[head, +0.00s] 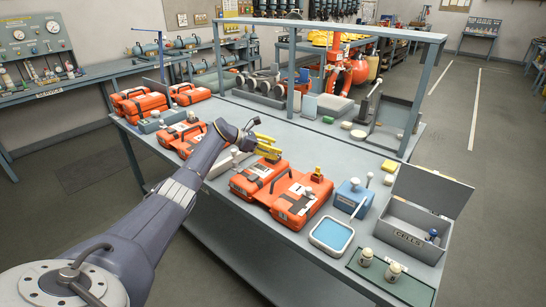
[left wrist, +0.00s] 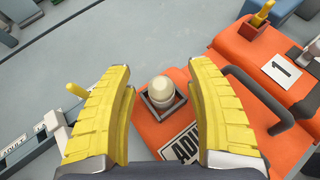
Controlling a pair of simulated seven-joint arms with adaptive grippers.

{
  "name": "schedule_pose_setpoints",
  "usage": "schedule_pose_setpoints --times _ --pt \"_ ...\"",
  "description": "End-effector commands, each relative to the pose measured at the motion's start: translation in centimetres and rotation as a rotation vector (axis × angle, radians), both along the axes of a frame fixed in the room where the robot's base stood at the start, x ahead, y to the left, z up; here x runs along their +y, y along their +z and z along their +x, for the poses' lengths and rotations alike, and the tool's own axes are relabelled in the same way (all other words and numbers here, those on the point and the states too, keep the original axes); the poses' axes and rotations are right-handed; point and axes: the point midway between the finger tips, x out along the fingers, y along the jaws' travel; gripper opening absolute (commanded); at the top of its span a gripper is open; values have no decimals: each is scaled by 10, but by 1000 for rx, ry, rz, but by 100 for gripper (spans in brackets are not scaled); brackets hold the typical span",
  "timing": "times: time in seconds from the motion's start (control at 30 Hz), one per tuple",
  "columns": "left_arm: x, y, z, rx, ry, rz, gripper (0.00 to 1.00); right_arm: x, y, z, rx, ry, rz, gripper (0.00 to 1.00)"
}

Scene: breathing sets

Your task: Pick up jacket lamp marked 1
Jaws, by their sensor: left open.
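My left gripper (head: 268,148) is open above the orange cases in the middle of the table. In the left wrist view, its yellow fingers (left wrist: 162,105) stand on either side of a cream, round-topped piece (left wrist: 161,90) in a square dark holder on an orange case (left wrist: 228,95); no number shows on it. A white label with a "1" (left wrist: 282,70) lies on the orange case at right, beside an amber piece (left wrist: 262,14). That amber piece also shows in the head view (head: 317,174). I cannot tell which piece is the jacket lamp.
A blue box with a lever (head: 352,196), a blue-filled tray (head: 331,234) and an open grey CELLS box (head: 408,228) stand at right. More orange cases (head: 145,104) lie at the left.

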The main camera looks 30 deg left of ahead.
Motion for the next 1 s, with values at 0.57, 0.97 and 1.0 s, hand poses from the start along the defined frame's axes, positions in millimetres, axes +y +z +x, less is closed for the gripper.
schedule_pose_setpoints --times 0.57,0.97,1.0 --pt "0 0 0 1 0 -1 10 0 0 0 0 0 0 44" --pt "0 0 0 1 0 -1 0 0 0 0 0 0 0 44" --pt "0 0 0 1 0 -1 0 0 0 0 0 0 0 44"
